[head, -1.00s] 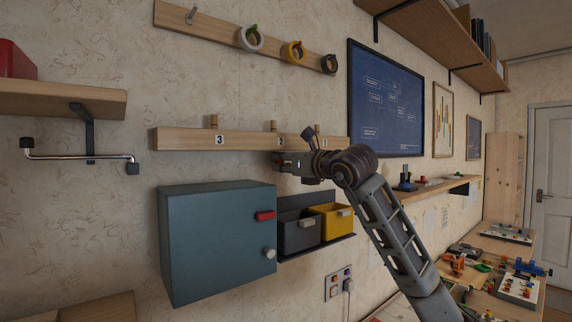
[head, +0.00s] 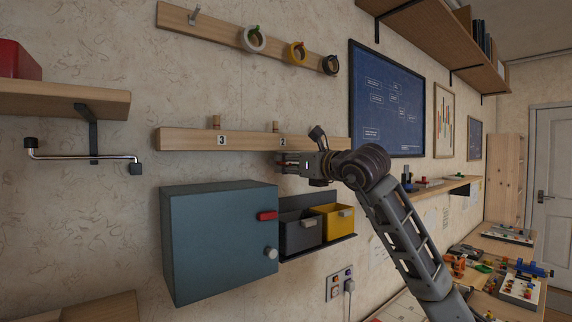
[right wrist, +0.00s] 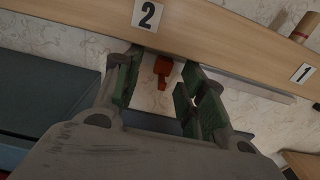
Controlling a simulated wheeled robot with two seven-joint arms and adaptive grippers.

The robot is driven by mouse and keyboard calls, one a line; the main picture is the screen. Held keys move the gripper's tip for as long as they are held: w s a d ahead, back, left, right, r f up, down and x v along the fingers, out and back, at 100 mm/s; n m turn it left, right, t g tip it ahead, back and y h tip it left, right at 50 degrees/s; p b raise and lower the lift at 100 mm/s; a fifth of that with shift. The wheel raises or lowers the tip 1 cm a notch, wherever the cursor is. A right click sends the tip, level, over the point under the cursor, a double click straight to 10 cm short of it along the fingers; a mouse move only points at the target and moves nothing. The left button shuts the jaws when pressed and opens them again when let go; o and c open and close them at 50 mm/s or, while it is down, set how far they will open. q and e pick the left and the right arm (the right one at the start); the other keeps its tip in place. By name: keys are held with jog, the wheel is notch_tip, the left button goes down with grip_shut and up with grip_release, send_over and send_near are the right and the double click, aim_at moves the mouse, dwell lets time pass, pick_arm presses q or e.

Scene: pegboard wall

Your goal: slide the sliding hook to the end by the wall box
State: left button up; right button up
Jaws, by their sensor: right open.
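A small red piece, which looks like the sliding hook (right wrist: 162,67), shows in the right wrist view below the label 2 board, between my finger pads. A pale rail (right wrist: 245,86) runs right from there under the board. My right gripper (right wrist: 155,92) is open, its green-padded fingers on either side of the red piece; I cannot tell whether they touch it. In the head view my right gripper (head: 280,160) is just below the board, and the hook is mostly hidden there. The teal wall box (head: 215,243) is below left. My left gripper is not in view.
The wooden peg board (head: 180,139) is just above my gripper. Dark and yellow bins (head: 333,222) sit below it on a small shelf. A tape rack (head: 215,28) is higher up. A bar with black ends (head: 80,156) is at the left.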

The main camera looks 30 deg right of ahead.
jog(key=s+d, duration=0.1)
jog(key=s, duration=0.8)
jog(key=shift+s, duration=0.2)
jog(key=shift+d, duration=0.1)
dwell(0.5)
